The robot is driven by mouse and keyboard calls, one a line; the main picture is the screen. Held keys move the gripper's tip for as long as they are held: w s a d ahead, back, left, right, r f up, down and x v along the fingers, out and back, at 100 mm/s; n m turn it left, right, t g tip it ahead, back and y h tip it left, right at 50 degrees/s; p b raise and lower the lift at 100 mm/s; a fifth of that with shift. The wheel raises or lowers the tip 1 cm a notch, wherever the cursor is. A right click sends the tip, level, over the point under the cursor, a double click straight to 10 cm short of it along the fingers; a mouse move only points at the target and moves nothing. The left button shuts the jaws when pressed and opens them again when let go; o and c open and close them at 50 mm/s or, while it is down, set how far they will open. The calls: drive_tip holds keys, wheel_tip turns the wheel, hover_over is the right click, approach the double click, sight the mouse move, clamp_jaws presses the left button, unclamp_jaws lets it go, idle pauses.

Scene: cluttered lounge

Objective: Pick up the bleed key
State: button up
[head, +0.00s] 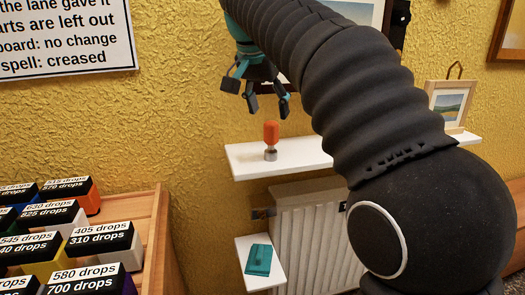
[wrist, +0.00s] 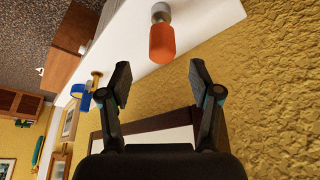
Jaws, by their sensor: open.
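The bleed key, as I take it, is a small upright piece with an orange handle (head: 271,132) and a grey metal lower end. It stands on a white wall shelf (head: 310,155) in the head view. In the wrist view its orange handle (wrist: 162,44) points toward my gripper, between the lines of the fingers and beyond their tips. My gripper (head: 262,98) is above the key, apart from it. In the wrist view my gripper (wrist: 160,82) has its fingers spread wide with nothing between them.
A white radiator (head: 315,235) is below the shelf. A teal object (head: 259,259) lies on a lower white ledge (head: 246,243). A small framed picture (head: 450,104) stands farther right. A wooden rack (head: 158,235) of labelled boxes is at left. A blue object (wrist: 83,97) shows in the wrist view.

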sight(270, 122)
drive_tip(key=shift+b+x, duration=0.65)
drive_tip(key=shift+x, duration=2.25)
drive_tip(key=shift+s+a, duration=0.1)
clamp_jaws()
